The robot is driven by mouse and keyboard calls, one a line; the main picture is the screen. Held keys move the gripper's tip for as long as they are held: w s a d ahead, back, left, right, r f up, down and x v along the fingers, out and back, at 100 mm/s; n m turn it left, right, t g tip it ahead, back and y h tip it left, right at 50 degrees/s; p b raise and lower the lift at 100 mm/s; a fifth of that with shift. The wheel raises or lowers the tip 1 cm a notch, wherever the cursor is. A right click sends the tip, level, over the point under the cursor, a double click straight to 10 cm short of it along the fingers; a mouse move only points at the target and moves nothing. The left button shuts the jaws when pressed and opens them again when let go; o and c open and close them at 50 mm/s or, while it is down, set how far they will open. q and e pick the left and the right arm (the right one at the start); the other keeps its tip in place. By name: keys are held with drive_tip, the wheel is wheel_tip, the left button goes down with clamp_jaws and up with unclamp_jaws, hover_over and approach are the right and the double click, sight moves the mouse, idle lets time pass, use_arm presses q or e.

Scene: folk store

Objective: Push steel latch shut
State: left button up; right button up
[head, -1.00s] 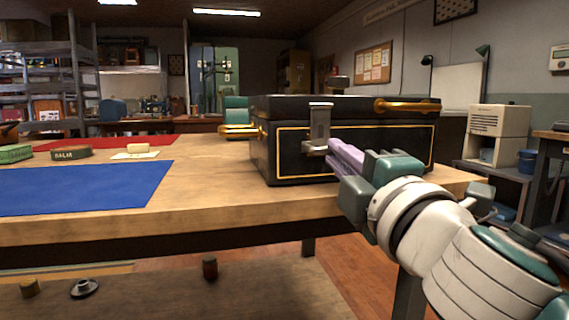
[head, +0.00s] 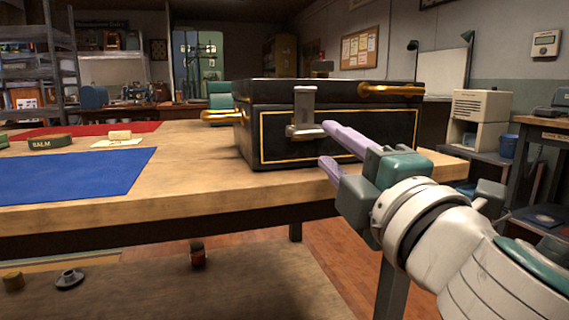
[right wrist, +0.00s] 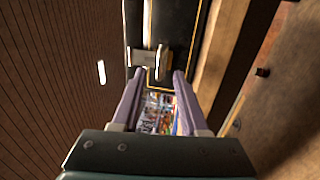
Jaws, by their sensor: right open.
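The steel latch (head: 305,112) is on the front of a black chest (head: 275,128) with gold trim lines, standing on the wooden table. Its tall plate lies along the upper front, with a wider foot below that sticks out. My right gripper (head: 328,146) is open and empty, just right of and below the latch, its two lilac fingers apart. In the right wrist view the fingertips (right wrist: 159,74) are close to the latch (right wrist: 147,56); I cannot tell whether they touch it. My left gripper is not in view.
Brass handles (head: 390,90) are on the chest. A blue mat (head: 75,175), a red mat (head: 85,130), a balm tin (head: 50,141) and a pale block (head: 120,135) lie on the table (head: 190,165) to the left. The tabletop just left of the chest is clear.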

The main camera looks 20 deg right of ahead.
drive_tip(key=s+f, duration=0.1)
drive_tip(key=s, duration=0.5)
drive_tip(key=shift+s+b, duration=0.3)
drive_tip(key=shift+d, duration=0.1)
